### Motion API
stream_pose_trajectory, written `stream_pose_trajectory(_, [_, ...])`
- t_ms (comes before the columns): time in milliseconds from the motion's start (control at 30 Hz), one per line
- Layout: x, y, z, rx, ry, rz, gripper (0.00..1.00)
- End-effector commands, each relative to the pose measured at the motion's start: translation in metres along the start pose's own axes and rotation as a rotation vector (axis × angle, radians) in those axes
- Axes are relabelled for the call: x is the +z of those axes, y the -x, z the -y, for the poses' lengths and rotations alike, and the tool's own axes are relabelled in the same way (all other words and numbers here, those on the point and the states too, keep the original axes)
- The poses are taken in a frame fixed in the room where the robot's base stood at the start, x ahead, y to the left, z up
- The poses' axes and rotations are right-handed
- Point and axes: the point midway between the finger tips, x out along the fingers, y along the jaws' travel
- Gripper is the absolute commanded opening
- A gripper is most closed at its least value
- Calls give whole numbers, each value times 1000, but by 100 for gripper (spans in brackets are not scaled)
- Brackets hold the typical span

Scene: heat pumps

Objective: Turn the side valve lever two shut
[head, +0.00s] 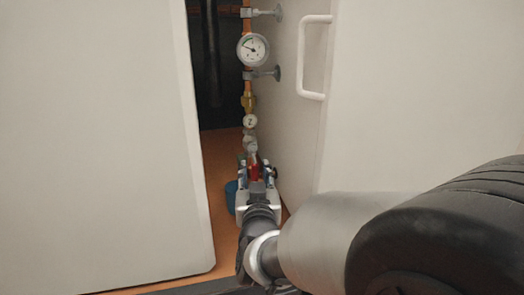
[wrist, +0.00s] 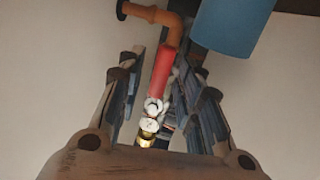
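A red valve lever (head: 254,171) shows low on the vertical copper pipe in the gap between two white panels. A round white tag marked 2 (head: 250,121) sits on the pipe above it. My gripper (head: 257,178) is at the lever, low in the gap. In the wrist view the red lever (wrist: 162,72) lies lengthwise between the two fingers of my gripper (wrist: 160,85). The fingers stand apart, with a gap on the left of the lever; the lever is nearer the right finger. Whether it touches that finger I cannot tell. My gripper and arm partly hide the valve body.
A pressure gauge (head: 253,49) and wall brackets are higher on the pipe. A white panel (head: 95,140) stands close on the left. A panel with a white handle (head: 314,57) is on the right. A blue cylinder (wrist: 232,25) is near the lever. The gap is narrow.

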Motion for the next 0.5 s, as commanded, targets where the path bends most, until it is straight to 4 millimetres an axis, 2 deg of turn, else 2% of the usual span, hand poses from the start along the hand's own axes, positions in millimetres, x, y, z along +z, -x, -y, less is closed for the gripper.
stream_pose_trajectory(200, [0,-13,0,-1,1,1,33])
stream_pose_trajectory(433, [0,-13,0,-1,1,1,33])
stream_pose_trajectory(500, [0,-13,0,-1,0,1,29])
